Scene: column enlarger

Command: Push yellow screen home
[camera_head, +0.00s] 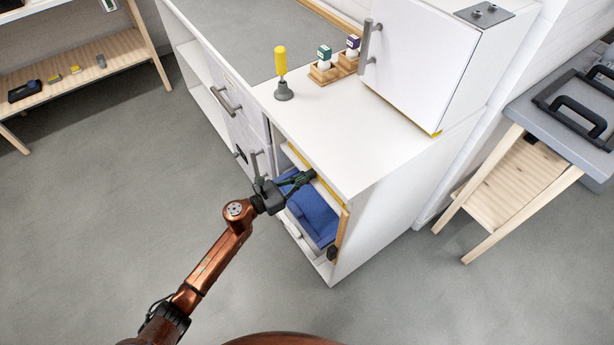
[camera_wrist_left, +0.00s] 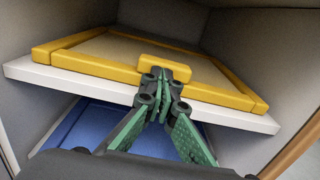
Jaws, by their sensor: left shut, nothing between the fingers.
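The yellow screen (camera_wrist_left: 100,73) has a yellow frame around a beige panel. In the left wrist view it lies flat on a white shelf (camera_wrist_left: 60,82) inside the cabinet, with a raised yellow tab (camera_wrist_left: 181,72) at the middle of its front edge. My left gripper (camera_head: 312,175) reaches into the open cabinet bay from the left. In the left wrist view its green fingers (camera_wrist_left: 166,76) are shut and empty, with the tips at the tab. They appear to touch it, but exact contact is hard to tell. My right gripper is in neither view.
A blue item (camera_head: 315,215) lies in the bay below the shelf. The bay's wooden-edged door (camera_head: 341,235) stands open on the right. On the white countertop (camera_head: 330,130) stand a yellow-handled tool (camera_head: 281,62) and stamps in wooden holders (camera_head: 325,72). The floor in front is clear.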

